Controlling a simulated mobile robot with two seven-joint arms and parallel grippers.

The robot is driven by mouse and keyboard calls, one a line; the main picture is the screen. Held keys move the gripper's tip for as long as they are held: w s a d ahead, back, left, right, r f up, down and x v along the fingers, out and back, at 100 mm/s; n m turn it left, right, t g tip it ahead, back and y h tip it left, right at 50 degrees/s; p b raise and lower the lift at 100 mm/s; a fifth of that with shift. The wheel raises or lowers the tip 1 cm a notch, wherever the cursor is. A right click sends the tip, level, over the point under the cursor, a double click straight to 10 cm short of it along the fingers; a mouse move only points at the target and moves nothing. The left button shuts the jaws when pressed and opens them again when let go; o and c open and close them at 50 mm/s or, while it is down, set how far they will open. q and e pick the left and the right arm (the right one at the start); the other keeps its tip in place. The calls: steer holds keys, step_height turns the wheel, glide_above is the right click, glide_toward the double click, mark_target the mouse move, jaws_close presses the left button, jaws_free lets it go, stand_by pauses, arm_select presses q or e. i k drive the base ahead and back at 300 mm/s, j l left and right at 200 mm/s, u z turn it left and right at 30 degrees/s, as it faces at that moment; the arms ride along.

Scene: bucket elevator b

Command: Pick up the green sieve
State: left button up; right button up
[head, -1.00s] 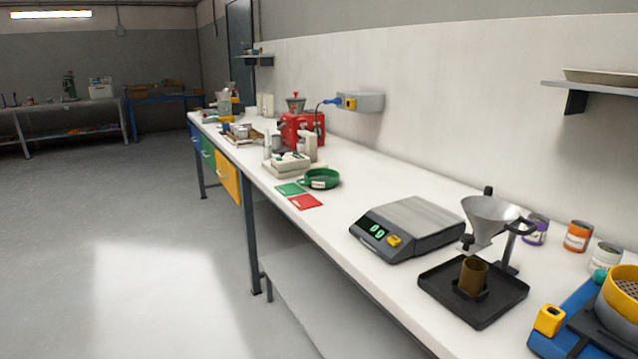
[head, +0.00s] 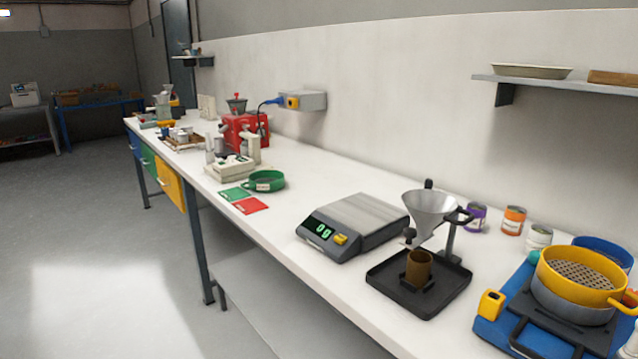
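The green sieve (head: 264,181) is a low round ring with a pale label on its front. It lies on the long white workbench (head: 290,216), just behind a green card (head: 235,194) and a red card (head: 250,206). Neither of my grippers shows in the head view.
A grey scale (head: 352,227) stands nearer on the bench. A funnel stand over a black tray (head: 418,285) is right of it, then a yellow sieve (head: 582,272) on a blue machine (head: 500,322). A red machine (head: 243,134) stands behind the sieve. Open floor (head: 90,250) lies left.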

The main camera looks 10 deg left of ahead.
mark_target(267, 181)
steer(key=i+j+z, duration=0.1)
steer(key=j+z, duration=0.25)
steer(key=i+j+z, duration=0.1)
steer(key=j+z, duration=0.65)
steer(key=j, duration=0.25)
steer(key=j+z, duration=0.1)
steer(key=j, duration=0.65)
steer(key=k+j+z, duration=0.15)
steer(key=j, duration=0.6)
steer(key=i, duration=0.05)
